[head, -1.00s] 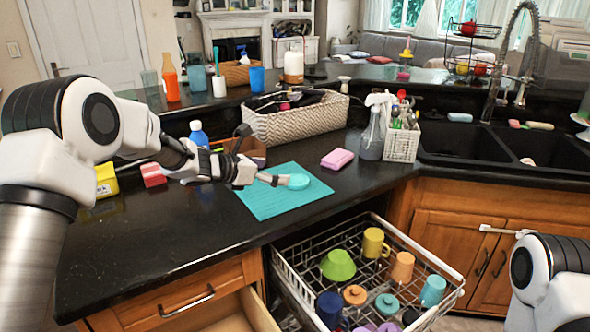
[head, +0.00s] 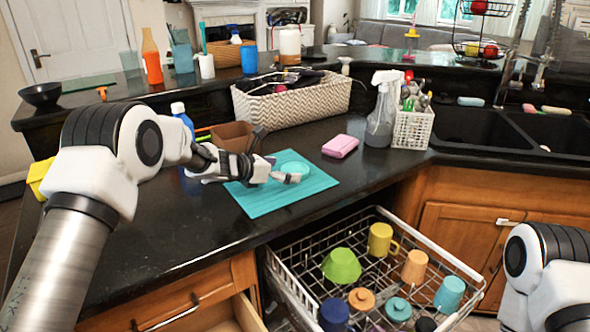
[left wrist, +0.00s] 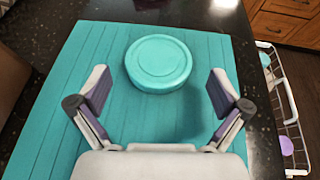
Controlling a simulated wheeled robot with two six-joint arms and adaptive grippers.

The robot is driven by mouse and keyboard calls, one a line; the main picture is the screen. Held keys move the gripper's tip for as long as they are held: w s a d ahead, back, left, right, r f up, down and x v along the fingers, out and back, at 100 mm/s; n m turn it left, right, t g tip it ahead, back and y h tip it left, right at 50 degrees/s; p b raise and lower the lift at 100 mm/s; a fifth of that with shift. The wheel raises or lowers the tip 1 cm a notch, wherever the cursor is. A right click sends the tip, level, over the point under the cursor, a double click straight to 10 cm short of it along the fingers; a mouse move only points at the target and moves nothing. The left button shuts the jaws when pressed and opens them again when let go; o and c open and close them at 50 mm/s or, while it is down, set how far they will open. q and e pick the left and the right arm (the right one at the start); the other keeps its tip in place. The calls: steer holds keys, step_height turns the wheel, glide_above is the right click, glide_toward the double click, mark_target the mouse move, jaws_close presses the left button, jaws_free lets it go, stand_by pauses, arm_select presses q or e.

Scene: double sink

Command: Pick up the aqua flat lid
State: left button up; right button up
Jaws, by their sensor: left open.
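The aqua flat lid (head: 292,170) is a round disc lying on a teal ribbed mat (head: 262,203) on the black counter. In the left wrist view the lid (left wrist: 158,63) lies flat just beyond my fingertips, a little left of the middle between them. My left gripper (head: 284,178) is low over the mat at the near side of the lid and partly covers it in the head view. In the left wrist view its fingers (left wrist: 161,90) are spread wide with nothing between them. My right arm shows at the lower right; its gripper is not in view.
A pink sponge (head: 340,146) lies right of the mat. A woven basket (head: 292,105), spray bottle (head: 382,110) and white caddy (head: 413,128) stand behind. A pulled-out dish rack (head: 385,262) below the counter holds cups, a bowl and lids. The near counter is clear.

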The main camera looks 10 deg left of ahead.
arm_select(q)
steer(key=shift+x, duration=1.15)
steer(key=shift+s+a, duration=0.1)
steer(key=c, duration=1)
steer(key=shift+o, duration=0.2)
steer(key=shift+r, duration=0.15)
